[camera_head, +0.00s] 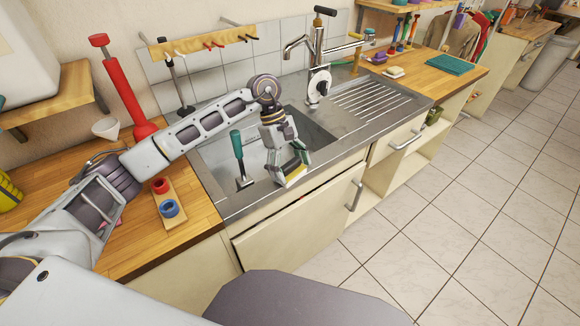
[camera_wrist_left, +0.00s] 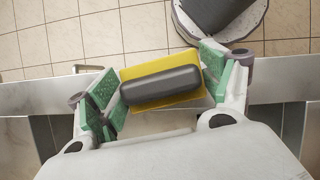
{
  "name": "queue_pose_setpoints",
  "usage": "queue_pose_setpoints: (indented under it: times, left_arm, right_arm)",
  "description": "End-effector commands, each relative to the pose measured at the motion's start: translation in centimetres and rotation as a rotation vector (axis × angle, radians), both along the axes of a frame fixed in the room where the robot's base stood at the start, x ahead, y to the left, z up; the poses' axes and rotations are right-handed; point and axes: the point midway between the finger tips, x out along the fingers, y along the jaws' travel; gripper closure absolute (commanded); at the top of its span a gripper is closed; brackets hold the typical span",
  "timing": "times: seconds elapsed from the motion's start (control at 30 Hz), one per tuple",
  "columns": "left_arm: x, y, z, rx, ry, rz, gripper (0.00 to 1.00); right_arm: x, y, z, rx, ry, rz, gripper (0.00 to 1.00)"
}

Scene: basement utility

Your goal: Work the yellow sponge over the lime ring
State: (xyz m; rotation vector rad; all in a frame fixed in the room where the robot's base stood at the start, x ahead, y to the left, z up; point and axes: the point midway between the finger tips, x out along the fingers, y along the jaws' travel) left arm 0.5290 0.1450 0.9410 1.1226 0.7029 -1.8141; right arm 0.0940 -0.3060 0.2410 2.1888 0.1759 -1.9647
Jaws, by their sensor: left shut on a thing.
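My left gripper (camera_head: 291,172) reaches over the front part of the sink (camera_head: 222,168), pointing down. Its fingers are shut on the yellow sponge (camera_head: 296,167), of which only a small yellow part shows in the head view. In the left wrist view the sponge (camera_wrist_left: 135,75) sits between the green finger pads of the gripper (camera_wrist_left: 163,85), with a dark grey block across its face. Whether the sponge touches the sink floor I cannot tell. I cannot make out the lime ring; the arm and gripper cover part of the basin. My right gripper is out of view.
A teal-handled tool (camera_head: 238,150) stands in the basin left of the gripper. The tap (camera_head: 318,65) rises behind. A red plunger (camera_head: 125,90) and a wooden strip with rings (camera_head: 170,208) are on the left counter. The ribbed drainboard (camera_head: 370,100) is clear.

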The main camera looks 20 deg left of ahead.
Motion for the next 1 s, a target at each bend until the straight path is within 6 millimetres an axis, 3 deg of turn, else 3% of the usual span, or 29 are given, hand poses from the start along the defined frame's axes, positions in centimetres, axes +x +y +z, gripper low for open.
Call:
queue_pose_setpoints:
  times: [0.7, 1.0]
  left_arm:
    - [0.7, 0.9, 0.0, 0.001, -0.001, 0.001, 0.39]
    - [0.8, 0.9, 1.5, 0.001, -0.003, 0.001, 0.39]
  right_arm:
    - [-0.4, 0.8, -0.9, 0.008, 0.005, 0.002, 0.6]
    - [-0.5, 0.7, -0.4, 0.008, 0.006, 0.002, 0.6]
